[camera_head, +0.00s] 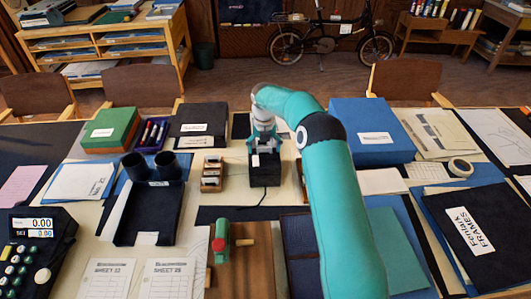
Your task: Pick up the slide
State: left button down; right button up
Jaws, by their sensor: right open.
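My right arm comes in from the lower right, and its gripper (264,145) points down at the middle of the desk. It is open, just over a small black box-like device (264,172) with a white label and a cord. I cannot make out whether its fingers touch the device. I cannot pick out a slide for certain; it may be at this device, hidden by the gripper, or too small to see. Small wooden blocks with dark tops (211,174) stand just left of the device. My left gripper is not in view.
A black box (199,122) and a green box (110,130) stand back left; a large blue box (371,132) stands right of the arm. Dark cups (151,166), a tape roll (460,167), a black folder (483,235) and a green-and-red tool (222,240) crowd the desk.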

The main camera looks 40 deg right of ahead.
jog(key=c, duration=0.9)
jog(key=shift+r, duration=0.2)
